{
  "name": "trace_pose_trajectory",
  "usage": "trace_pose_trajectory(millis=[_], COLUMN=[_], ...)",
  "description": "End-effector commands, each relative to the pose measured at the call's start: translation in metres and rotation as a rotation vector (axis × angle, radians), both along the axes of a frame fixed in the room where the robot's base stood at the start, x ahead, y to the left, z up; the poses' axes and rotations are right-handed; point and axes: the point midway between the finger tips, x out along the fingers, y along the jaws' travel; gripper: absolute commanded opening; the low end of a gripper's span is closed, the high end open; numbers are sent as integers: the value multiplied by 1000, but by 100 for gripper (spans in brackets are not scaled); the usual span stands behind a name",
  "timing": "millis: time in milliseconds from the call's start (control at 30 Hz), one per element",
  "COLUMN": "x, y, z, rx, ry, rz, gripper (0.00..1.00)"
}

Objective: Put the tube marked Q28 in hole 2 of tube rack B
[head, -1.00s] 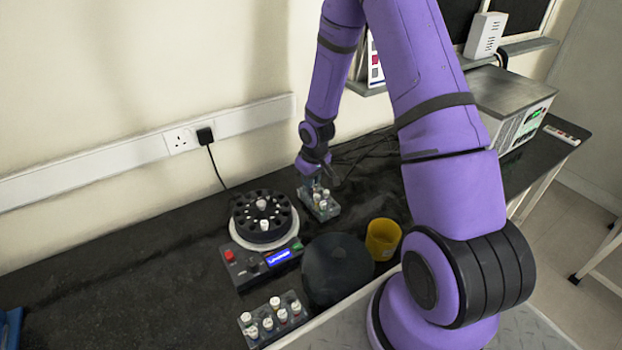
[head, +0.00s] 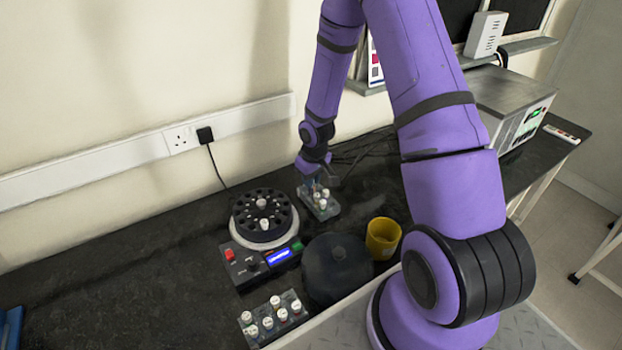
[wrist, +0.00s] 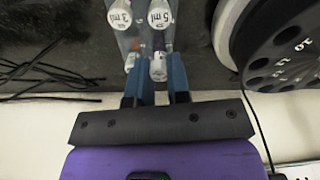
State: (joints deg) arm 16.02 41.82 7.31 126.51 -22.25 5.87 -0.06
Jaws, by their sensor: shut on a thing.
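My gripper (wrist: 155,80) has its blue fingers shut on a white-capped tube (wrist: 158,66) in the wrist view. In the head view my gripper (head: 317,183) is low over the back tube rack (head: 331,212), a small clear rack with several capped tubes. The held tube stands at the rack's end; I cannot tell whether it is still seated in a hole. Two other caps beside it read 3 ml and 5 ml. A second rack (head: 250,338) with several white-capped tubes stands at the front. No Q28 mark, rack letter or hole number is readable.
A black centrifuge rotor (head: 277,208) holding white-capped tubes stands left of the back rack, its control box (head: 240,272) in front. A round black lid (head: 325,280) and a yellow cup (head: 383,238) stand to the front. Black cables (wrist: 35,80) lie beside the back rack.

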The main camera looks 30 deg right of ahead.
Motion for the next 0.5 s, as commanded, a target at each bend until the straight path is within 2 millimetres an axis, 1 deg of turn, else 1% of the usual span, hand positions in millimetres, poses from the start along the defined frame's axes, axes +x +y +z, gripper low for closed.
trace_pose_trajectory(millis=[500], x=[0], y=[0], z=[-7], rx=[0], ry=[0], rz=[1], gripper=[0])
